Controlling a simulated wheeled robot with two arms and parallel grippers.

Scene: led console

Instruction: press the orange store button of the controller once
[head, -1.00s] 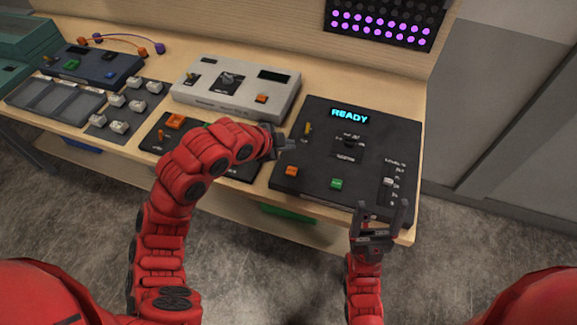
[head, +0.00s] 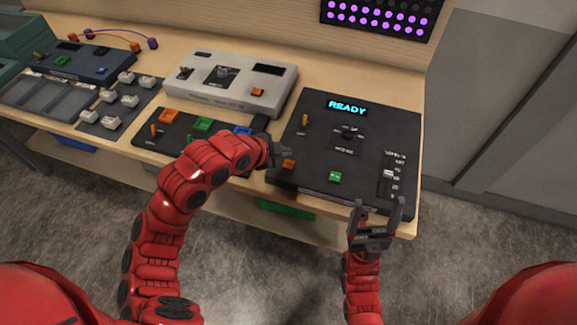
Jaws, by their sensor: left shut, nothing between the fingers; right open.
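The black controller (head: 310,140) lies at the right of the bench with its display (head: 347,107) lit "READY". An orange button (head: 288,164) is at its front left corner, and a green button (head: 335,177) is to the right of that. The labels on the buttons are too small to read. My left gripper (head: 284,153) is shut and empty, just behind the orange button in the picture; I cannot tell whether it touches it. My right gripper (head: 381,212) is open and empty at the controller's front right edge.
The controller also carries a yellow toggle (head: 305,121), a central knob (head: 349,132) and a slider (head: 388,174). A white device (head: 235,85) with its own orange button stands behind left. A black panel (head: 165,138) with colored buttons lies left, partly behind my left arm.

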